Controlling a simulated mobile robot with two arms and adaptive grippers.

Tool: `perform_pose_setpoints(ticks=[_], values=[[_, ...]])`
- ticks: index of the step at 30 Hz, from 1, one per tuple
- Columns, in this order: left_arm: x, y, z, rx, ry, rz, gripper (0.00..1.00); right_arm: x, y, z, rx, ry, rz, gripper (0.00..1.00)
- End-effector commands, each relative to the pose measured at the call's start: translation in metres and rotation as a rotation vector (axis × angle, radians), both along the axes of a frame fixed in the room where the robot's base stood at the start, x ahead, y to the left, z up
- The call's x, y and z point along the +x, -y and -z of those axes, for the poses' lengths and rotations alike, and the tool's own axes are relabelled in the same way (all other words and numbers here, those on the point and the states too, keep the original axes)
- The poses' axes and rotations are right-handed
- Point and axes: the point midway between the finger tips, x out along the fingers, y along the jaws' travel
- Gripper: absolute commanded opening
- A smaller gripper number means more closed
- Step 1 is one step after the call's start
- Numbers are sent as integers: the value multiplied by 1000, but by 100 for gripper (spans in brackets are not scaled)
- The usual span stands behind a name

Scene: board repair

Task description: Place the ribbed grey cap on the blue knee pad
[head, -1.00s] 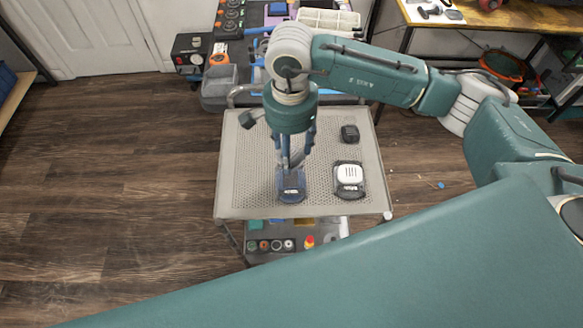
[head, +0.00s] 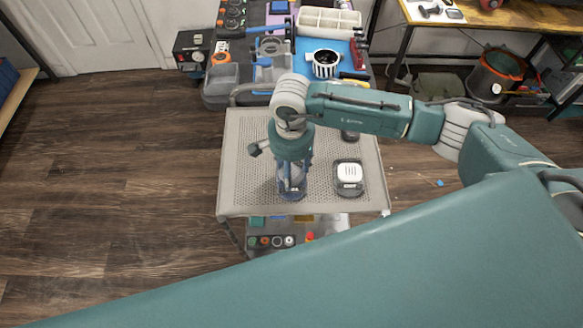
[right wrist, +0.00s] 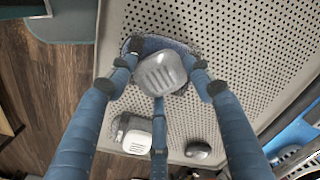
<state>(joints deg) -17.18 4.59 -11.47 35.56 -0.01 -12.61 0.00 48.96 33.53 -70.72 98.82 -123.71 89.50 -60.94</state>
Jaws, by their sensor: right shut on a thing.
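My right gripper (head: 292,183) is over the near left part of the perforated tray top, directly above the blue knee pad (head: 291,195). In the right wrist view its blue fingers (right wrist: 161,76) are closed around the ribbed grey cap (right wrist: 157,73). The cap is rounded, with pale raised ribs. The knee pad (right wrist: 148,45) shows behind the cap, which covers much of it. I cannot tell whether cap and pad touch. In the head view the fingers mostly hide the cap. My left gripper is not in view.
A dark pad with a white ribbed cap (head: 349,174) sits to the right on the perforated tray top (head: 240,160). A small black object (head: 350,135) is behind it, partly hidden by my arm. Grey bins (head: 222,85) stand behind the tray.

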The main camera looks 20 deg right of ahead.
Motion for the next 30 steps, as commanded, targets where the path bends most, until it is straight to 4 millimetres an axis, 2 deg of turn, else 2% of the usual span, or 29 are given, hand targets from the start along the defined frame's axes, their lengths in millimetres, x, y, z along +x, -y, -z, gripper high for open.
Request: perform_pose_setpoints(ticks=[2, 3, 6, 14, 18, 19, 23, 30], values=[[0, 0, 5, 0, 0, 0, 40, 0, 0, 4, -1, -1, 0, 33], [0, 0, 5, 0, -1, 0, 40, 0, 0, 4, -1, -1, 0, 53], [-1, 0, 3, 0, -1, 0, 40, 0, 0, 3, -1, -1, 0, 70], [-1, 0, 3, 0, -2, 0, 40, 0, 0, 2, -1, -1, 0, 70], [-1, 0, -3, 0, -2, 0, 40, 0, 0, -4, 0, 0, 0, 70], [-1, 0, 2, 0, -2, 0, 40, 1, 0, -6, 0, 2, 0, 70], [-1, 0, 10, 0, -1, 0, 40, 1, 1, -28, 0, 6, -2, 70], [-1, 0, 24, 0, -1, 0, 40, 2, 0, -81, -1, 5, -1, 70]])
